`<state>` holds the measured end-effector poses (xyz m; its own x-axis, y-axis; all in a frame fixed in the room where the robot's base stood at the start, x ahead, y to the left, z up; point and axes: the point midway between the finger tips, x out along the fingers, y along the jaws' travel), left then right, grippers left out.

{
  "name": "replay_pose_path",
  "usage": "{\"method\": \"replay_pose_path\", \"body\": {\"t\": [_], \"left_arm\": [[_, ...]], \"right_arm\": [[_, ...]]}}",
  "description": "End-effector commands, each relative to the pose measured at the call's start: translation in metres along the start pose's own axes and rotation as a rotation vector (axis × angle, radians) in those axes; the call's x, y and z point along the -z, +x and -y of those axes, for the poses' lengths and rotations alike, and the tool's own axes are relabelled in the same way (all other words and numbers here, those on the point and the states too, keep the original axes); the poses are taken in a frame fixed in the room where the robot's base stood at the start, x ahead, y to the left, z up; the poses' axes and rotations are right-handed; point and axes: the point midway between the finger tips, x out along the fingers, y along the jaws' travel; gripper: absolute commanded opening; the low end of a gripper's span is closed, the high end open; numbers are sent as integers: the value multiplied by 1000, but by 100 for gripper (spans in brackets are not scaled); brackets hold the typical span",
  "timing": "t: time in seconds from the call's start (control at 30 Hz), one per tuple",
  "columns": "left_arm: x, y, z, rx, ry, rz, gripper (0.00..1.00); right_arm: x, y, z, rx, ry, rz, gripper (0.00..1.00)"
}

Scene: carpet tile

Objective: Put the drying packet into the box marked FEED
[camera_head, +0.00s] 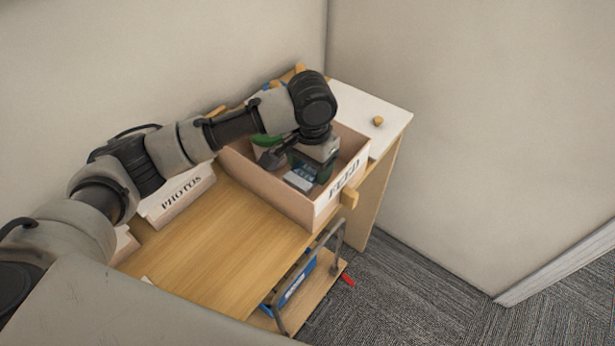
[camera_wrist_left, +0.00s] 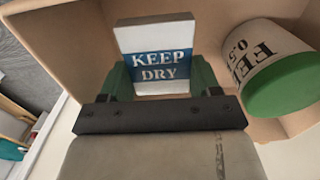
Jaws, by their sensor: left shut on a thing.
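The drying packet (camera_head: 299,180) is white with a blue band reading KEEP DRY; it also shows in the left wrist view (camera_wrist_left: 152,65). My left gripper (camera_head: 306,168) is shut on it, with the green fingers (camera_wrist_left: 155,80) on either side of it. The packet is within the walls of the open box marked FEED (camera_head: 268,191), whose tan walls also show in the left wrist view (camera_wrist_left: 75,28). Whether the packet touches the box floor is unclear. My right gripper is not in view.
A white tub with a green lid (camera_wrist_left: 285,85), its label partly reading FEED, is in the same box beside the packet. A box marked PHOTOS (camera_head: 180,196) stands to the left. Bare wooden tabletop (camera_head: 220,240) lies in front. A blue item (camera_head: 290,288) sits lower down.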

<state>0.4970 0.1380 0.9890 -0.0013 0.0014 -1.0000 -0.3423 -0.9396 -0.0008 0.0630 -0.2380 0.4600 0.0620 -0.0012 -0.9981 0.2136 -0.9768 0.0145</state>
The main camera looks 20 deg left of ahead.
Motion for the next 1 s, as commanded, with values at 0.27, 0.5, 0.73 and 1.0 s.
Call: {"method": "replay_pose_path", "body": {"t": [0.27,0.5,0.73,1.0], "left_arm": [[-1,36,0,1,-1,2,40],[0,57,0,1,1,-2,40],[0,57,0,1,0,-2,40],[0,59,0,1,0,-2,88]], "right_arm": [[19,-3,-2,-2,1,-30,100],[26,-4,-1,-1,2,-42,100],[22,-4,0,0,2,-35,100],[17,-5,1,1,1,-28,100]]}}
